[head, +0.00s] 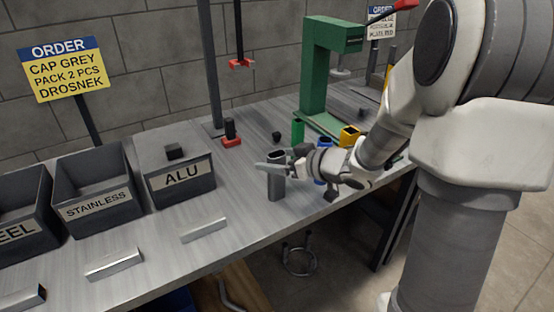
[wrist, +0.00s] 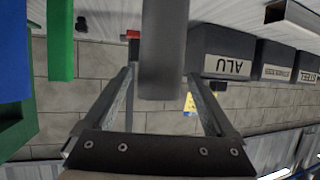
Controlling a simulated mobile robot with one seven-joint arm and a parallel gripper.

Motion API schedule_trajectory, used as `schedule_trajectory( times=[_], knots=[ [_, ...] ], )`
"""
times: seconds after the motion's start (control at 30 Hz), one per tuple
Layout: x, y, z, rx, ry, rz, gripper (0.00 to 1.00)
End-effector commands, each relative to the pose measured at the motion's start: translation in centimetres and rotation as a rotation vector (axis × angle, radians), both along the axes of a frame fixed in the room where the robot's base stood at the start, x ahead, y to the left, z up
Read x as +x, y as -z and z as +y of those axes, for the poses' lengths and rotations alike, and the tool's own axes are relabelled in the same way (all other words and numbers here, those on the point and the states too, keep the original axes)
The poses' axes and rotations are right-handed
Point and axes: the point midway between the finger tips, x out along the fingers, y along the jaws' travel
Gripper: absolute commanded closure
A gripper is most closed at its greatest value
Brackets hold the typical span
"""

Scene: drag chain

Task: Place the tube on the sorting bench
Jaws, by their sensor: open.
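A grey tube (head: 276,188) stands upright on the grey sorting bench (head: 240,200), near its front edge. My gripper (head: 267,164) is at the tube's upper end, with its fingers level. In the wrist view, which is upside down, the tube (wrist: 163,50) shows between the two open fingers of my gripper (wrist: 160,75), with a gap on each side. I cannot tell how far the tube lies between the fingers in depth. A green tube (head: 298,130), a blue tube (head: 321,146) and a yellow piece (head: 349,136) stand behind and right of my gripper.
Bins marked ALU (head: 182,183) and STAINLESS (head: 97,190) stand at left, with metal bars (head: 203,229) in front. A green press (head: 312,70) and a red-based black fixture (head: 231,132) stand behind. An order sign (head: 65,68) reads CAP GREY.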

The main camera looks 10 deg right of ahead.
Motion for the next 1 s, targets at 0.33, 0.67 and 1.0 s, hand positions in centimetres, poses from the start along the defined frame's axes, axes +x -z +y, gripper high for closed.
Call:
schedule_trajectory(
  times=[0.33,0.67,1.0],
  knots=[
    [-4.9,-3.0,-3.3,-0.002,0.006,-0.001,0.10],
    [-8.8,-4.6,-5.9,-0.001,0.001,-0.001,0.10],
    [-9.3,-4.6,-6.1,-0.001,0.000,-0.001,0.10]
  ],
)
